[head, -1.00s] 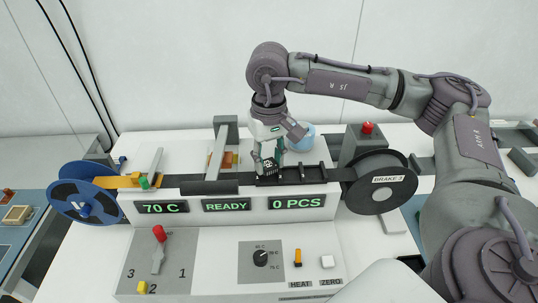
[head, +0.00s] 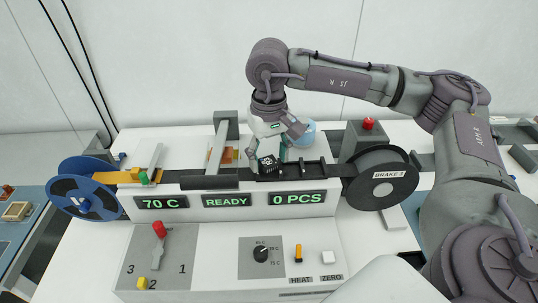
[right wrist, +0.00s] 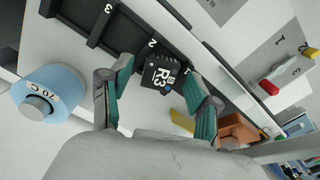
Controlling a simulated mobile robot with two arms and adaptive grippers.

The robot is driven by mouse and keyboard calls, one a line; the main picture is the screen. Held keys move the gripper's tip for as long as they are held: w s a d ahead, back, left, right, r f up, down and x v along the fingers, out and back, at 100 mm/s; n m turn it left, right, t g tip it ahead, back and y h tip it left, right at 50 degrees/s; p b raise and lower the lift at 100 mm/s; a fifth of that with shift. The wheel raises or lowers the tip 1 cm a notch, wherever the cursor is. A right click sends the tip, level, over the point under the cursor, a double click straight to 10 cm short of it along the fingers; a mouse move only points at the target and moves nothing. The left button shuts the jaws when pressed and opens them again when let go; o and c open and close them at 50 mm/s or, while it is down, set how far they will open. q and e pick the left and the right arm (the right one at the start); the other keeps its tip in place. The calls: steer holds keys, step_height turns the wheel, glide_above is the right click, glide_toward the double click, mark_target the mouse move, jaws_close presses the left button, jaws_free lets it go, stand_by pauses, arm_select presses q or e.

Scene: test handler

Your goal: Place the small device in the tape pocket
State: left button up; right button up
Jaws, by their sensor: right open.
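The small device is a black square block marked R3 (right wrist: 163,72). In the right wrist view it lies between the two green-sided fingers of my right gripper (right wrist: 160,78), beside the mark 2 on a black pocketed rail (right wrist: 92,38). Gaps seem to show beside it, and the jaws are open. In the head view the device (head: 267,163) shows at the fingertips of my right gripper (head: 268,155), above the rail (head: 305,171). I cannot tell whether it touches the rail. The dark tape (head: 222,180) runs between the reels. My left gripper is out of view.
A blue reel (head: 68,192) stands left and a black reel (head: 370,195) right. A light-blue cylinder (right wrist: 48,90) stands behind the rail. A grey block with a red button (head: 367,127) is at the right rear. A red-knobbed lever (head: 159,230) stands on the front panel.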

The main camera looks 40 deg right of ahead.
mark_target(268, 161)
step_height(268, 161, up, 12)
steer(key=b, duration=0.1)
steer(key=shift+r+b, duration=0.25)
steer(key=shift+b, duration=0.05)
stand_by(0.4)
